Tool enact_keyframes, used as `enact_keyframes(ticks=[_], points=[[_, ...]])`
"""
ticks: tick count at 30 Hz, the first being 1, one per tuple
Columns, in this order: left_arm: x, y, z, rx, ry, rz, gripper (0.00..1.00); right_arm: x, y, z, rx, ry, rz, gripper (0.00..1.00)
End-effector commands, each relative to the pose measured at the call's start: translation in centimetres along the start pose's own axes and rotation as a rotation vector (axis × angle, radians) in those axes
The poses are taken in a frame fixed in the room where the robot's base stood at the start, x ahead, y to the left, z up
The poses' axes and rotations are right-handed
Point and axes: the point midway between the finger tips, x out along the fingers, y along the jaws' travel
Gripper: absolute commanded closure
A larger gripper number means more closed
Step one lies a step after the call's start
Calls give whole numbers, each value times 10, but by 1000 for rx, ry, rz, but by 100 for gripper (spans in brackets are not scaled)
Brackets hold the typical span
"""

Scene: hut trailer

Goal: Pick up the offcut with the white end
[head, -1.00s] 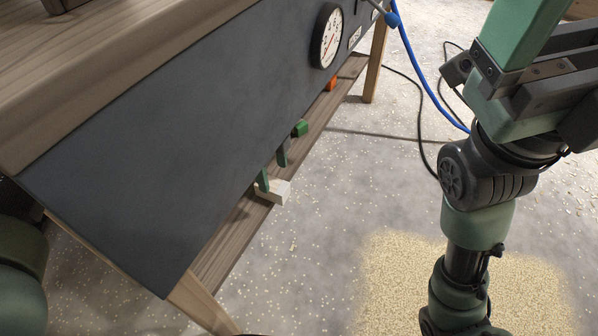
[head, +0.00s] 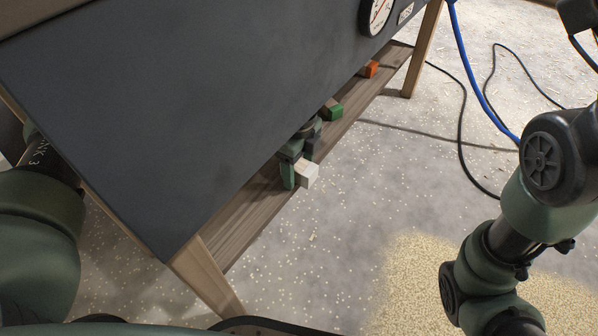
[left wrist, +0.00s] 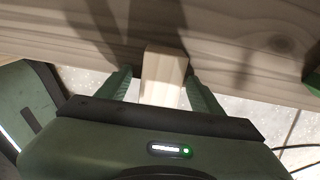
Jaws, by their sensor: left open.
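The offcut with the white end (head: 309,174) is a short pale wood block on the low shelf under the bench, its white end towards the shelf's front edge. My left gripper (head: 299,161) reaches in beneath the bench, with one green finger on each side of the block. In the left wrist view the offcut (left wrist: 164,72) stands between the two spread fingers, and its near end is paler than its top. The jaws are open. The finger on the right looks very close to the block; I cannot tell if it touches. My right gripper is out of view.
A green-ended offcut (head: 334,111) and an orange-ended one (head: 369,69) lie farther along the shelf (head: 254,212). The dark bench panel (head: 190,120) hangs over the shelf. A blue hose (head: 478,78) and black cables lie at the right; open floor lies in front.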

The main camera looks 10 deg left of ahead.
Motion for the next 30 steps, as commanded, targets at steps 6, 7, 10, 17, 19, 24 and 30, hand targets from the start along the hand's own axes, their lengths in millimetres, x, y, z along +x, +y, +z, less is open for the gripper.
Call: enact_keyframes(ticks=[6, 7, 10, 17, 19, 24, 30], points=[[0, 0, 0, 0, 0, 0, 75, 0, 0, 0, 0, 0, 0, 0], [0, 0, 0, 0, 0, 0, 84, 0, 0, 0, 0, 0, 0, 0], [-1, 0, 0, 0, 0, 0, 100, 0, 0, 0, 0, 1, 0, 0], [-5, 0, 0, 0, 0, -1, 100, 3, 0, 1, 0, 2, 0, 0], [-14, 0, 0, 0, 1, -1, 100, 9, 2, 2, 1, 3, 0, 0], [-47, 0, 0, 0, 0, -2, 100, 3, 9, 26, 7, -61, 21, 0], [-83, 0, 0, -1, 0, -1, 100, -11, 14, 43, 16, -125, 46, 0]])
